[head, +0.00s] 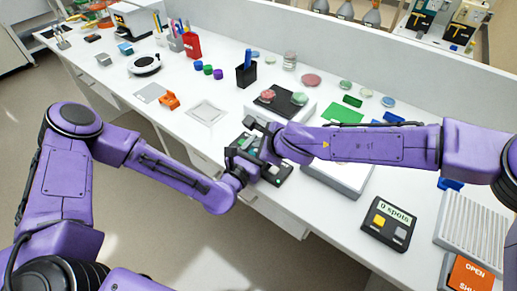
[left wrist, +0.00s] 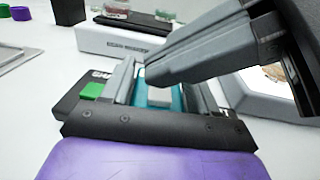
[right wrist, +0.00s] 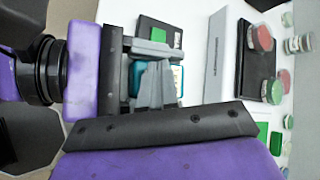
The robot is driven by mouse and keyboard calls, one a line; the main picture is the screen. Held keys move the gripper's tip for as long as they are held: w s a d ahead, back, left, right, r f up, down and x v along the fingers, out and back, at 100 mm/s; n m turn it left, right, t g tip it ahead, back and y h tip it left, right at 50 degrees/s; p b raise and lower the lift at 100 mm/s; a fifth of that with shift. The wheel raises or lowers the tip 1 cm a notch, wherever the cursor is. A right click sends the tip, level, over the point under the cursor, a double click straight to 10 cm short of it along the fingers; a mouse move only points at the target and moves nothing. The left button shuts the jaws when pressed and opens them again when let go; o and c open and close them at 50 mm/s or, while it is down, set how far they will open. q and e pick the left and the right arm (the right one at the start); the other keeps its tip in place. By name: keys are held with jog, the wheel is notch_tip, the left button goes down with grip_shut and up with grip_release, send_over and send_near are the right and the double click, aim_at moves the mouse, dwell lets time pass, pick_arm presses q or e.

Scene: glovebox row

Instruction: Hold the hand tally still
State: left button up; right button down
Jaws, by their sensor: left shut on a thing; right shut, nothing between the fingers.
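The hand tally (left wrist: 174,92) is a teal body with a pale button on top, held between the grey fingers of my left gripper (left wrist: 162,95). In the right wrist view the teal tally (right wrist: 178,76) shows partly behind grey fingers. My right gripper (right wrist: 152,84) is shut and empty. In the left wrist view its closed fingertips (left wrist: 152,76) are just above or against the pale button; I cannot tell whether they touch. In the head view my left gripper (head: 240,162) and right gripper (head: 252,138) meet over the bench and hide the tally.
A black device with a green button (left wrist: 92,90) lies under or beside the grippers. A counter reading "0 spots" (head: 388,222) lies at the right. A black pen cup (head: 246,76) and a clear square dish (head: 207,112) stand further back. The bench's front edge is close.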

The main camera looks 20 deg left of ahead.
jog(key=shift+f, duration=0.4)
dwell(0.5)
jog(key=shift+r, duration=0.85)
jog(key=shift+r, duration=2.5)
dwell(0.4)
notch_tip(320, 180, up, 4)
jog(key=shift+f, duration=0.1)
